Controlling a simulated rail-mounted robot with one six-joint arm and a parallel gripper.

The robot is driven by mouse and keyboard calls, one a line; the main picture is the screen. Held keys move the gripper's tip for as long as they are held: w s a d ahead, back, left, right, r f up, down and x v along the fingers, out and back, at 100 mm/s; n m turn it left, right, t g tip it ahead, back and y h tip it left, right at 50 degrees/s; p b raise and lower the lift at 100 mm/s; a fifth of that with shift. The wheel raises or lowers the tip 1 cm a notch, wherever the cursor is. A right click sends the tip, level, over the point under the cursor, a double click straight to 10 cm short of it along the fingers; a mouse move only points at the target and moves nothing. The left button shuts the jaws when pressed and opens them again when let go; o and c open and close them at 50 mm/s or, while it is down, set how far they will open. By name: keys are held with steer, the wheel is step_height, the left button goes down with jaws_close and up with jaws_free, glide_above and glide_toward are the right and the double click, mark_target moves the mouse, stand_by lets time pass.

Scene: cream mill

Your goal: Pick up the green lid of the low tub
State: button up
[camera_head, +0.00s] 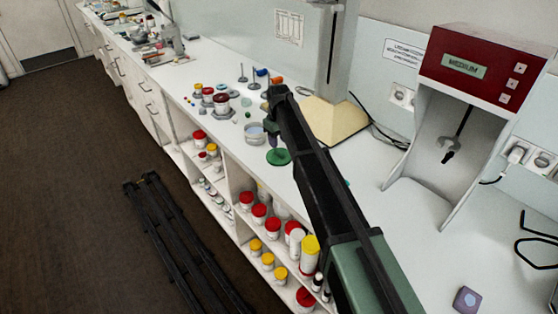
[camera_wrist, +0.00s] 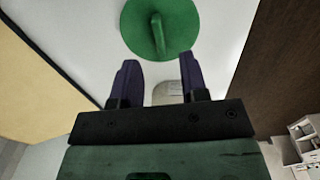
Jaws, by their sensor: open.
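The green lid (camera_head: 278,158) lies flat on the white counter near its front edge. In the wrist view the lid (camera_wrist: 140,30) is a round green disc with a raised bar handle (camera_wrist: 158,34). My gripper (camera_wrist: 159,62) is open, its two dark fingers pointing at the lid, with the handle ahead of the gap between them. Nothing is between the fingers. In the head view my gripper (camera_head: 272,128) hangs just behind the lid. A low, clear-looking tub (camera_head: 254,134) stands uncovered to the left of the lid; a pale container (camera_wrist: 168,91) shows partly between the fingers.
Red-lidded jars (camera_head: 221,103) and small items stand on the counter to the left. A tan board (camera_head: 338,122) lies behind my arm. A red-topped mixer (camera_head: 470,65) stands at the right. The counter's front edge is close to the lid, above shelves of jars.

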mark_target(278, 150)
step_height(278, 150, down, 5)
steer(key=b, duration=0.4)
steer(key=shift+w+a+f, duration=0.1)
steer(key=shift+w+a, duration=0.05)
steer(key=shift+r, duration=0.3)
steer(key=shift+c, duration=0.3)
jaws_close()
